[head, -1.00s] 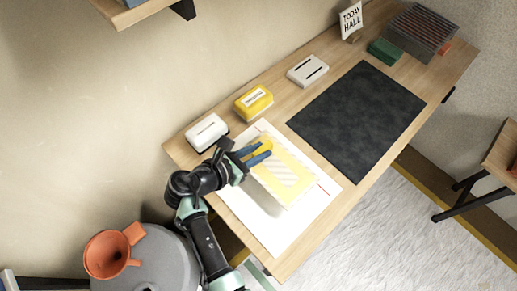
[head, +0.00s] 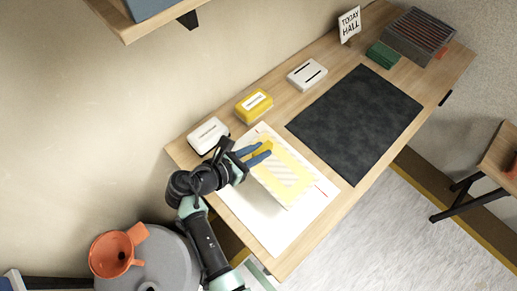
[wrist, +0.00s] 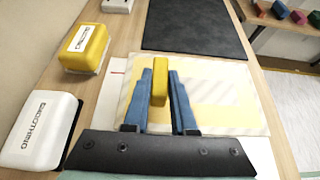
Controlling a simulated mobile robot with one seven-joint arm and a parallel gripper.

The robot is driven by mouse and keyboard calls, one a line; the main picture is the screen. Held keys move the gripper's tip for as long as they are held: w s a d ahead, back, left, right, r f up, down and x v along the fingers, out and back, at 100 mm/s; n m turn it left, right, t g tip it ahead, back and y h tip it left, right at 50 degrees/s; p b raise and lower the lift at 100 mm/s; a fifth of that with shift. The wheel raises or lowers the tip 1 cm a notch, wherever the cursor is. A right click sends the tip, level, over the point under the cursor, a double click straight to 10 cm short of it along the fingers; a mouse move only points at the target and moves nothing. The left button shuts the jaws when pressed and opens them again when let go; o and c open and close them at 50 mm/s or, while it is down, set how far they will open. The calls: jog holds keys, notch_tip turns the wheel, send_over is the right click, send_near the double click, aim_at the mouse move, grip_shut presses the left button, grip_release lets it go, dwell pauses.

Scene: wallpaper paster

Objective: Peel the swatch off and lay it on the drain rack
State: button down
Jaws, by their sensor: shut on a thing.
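The swatch (head: 290,180), pale yellow with a striped middle, is over a white sheet (head: 265,230) at the near end of the table. It also shows in the wrist view (wrist: 215,85). A grey shadow lies on the sheet by its near edge; I cannot tell how much of it touches the sheet. My gripper (head: 264,151) has blue fingers shut on a yellow tab (wrist: 160,80) at the swatch's wall-side end. The fingers and gripper body hide part of the swatch. The drain rack (head: 416,36), dark and ribbed, stands at the table's far end.
A white block (head: 208,134), a yellow block (head: 253,106) and a slotted white box (head: 307,73) line the wall side. A dark mat (head: 355,120) lies mid-table. A green block (head: 383,54) and a sign (head: 349,22) stand near the rack. A shelf (head: 130,22) overhangs upper left.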

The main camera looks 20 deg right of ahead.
jog(key=shift+r+p, duration=3.25)
jog(key=shift+p, duration=0.2)
